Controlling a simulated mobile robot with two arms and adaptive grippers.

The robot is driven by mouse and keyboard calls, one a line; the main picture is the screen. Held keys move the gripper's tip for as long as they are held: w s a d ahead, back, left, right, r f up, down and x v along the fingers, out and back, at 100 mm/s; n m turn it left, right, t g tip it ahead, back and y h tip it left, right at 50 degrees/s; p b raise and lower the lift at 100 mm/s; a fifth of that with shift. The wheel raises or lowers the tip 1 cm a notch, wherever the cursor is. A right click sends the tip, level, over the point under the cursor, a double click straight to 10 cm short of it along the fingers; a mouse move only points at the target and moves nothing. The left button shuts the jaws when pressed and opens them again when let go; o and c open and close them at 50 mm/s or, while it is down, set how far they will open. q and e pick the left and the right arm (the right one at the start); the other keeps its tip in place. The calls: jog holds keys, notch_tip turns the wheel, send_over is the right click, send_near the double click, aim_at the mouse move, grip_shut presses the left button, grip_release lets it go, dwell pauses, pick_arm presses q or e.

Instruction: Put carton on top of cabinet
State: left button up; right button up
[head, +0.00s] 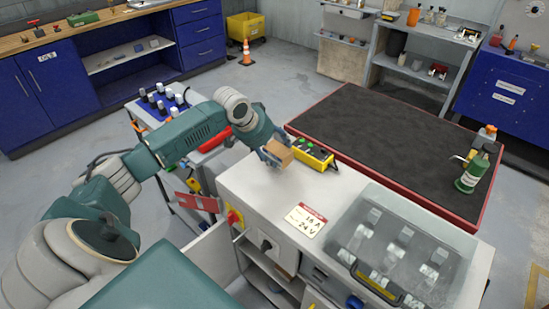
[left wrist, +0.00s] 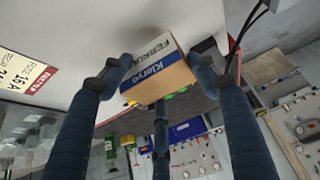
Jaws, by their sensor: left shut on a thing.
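The carton (head: 279,153) is a small brown cardboard box. My left gripper (head: 275,152) is shut on it near the far left corner of the white cabinet top (head: 258,188). In the left wrist view the carton (left wrist: 160,72) shows a white and blue printed label, with gripper fingers (left wrist: 158,82) on both its sides and a third finger below it in the picture. I cannot tell whether the carton touches the cabinet top. My right gripper is not in view.
A yellow control box with buttons (head: 312,154) lies just beyond the carton. A label card (head: 306,220) and a clear-lidded case (head: 400,245) occupy the right of the cabinet top. A dark runout table (head: 390,140) with bottles stands behind. The cabinet top's left part is bare.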

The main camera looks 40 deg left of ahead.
aim_at(271, 157)
pick_arm(q)
jog(key=shift+f+p, duration=0.35)
jog(key=shift+f, duration=1.95)
jog(key=o, duration=1.4)
jog(key=shift+b+v, duration=1.05)
jog(key=shift+v, duration=5)
